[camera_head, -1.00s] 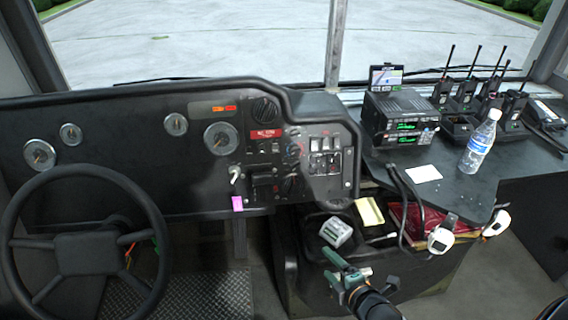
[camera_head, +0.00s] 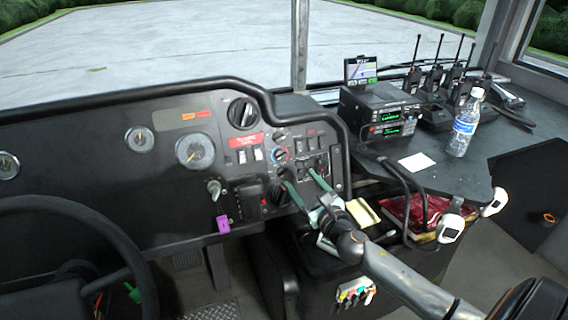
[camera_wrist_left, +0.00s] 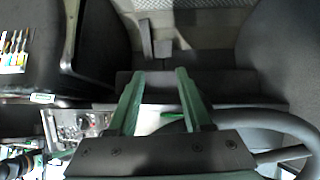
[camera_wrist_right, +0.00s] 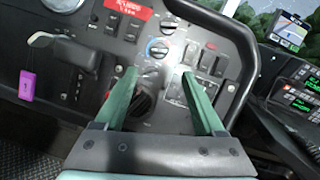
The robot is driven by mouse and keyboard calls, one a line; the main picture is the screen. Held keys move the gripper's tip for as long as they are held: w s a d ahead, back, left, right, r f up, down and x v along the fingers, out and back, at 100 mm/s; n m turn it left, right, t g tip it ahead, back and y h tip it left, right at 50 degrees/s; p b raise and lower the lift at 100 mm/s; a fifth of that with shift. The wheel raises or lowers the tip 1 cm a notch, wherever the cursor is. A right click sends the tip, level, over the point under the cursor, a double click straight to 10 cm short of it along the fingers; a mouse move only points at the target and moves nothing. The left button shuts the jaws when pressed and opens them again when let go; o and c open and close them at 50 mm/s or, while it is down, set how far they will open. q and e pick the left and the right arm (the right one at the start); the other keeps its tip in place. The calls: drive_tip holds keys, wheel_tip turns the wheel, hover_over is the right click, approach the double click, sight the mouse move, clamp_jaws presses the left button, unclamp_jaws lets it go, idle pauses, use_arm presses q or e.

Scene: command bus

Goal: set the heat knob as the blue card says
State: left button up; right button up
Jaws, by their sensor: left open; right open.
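A small knob with a red and blue ring (camera_head: 279,154) is on the dash panel, right of centre; it also shows in the right wrist view (camera_wrist_right: 158,48). A larger black knob (camera_wrist_right: 142,104) sits lower, partly hidden by a finger. The frames do not settle which is the heat knob. My right gripper (camera_head: 303,177) is open and empty in front of the panel; its fingers show in the right wrist view (camera_wrist_right: 160,73), tips below the ringed knob. My left gripper (camera_wrist_left: 160,73) is open and empty, outside the head view. I cannot make out a blue card.
A white card (camera_head: 417,162) and a water bottle (camera_head: 464,125) are on the right-hand counter beside radios (camera_head: 382,113). A yellow pad (camera_head: 363,212) lies below. A purple tag (camera_head: 223,224) hangs at the panel's lower edge. The steering wheel (camera_head: 95,215) is at left.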

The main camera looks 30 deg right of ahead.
sight(282, 158)
drive_tip(key=w, duration=0.3)
drive_tip(key=w+d, duration=0.1)
drive_tip(key=w, duration=0.2)
drive_tip(key=w+b, duration=0.1)
drive_tip(key=w, duration=0.3)
drive_tip(key=shift+d, duration=0.2)
clamp_jaws()
idle(0.3)
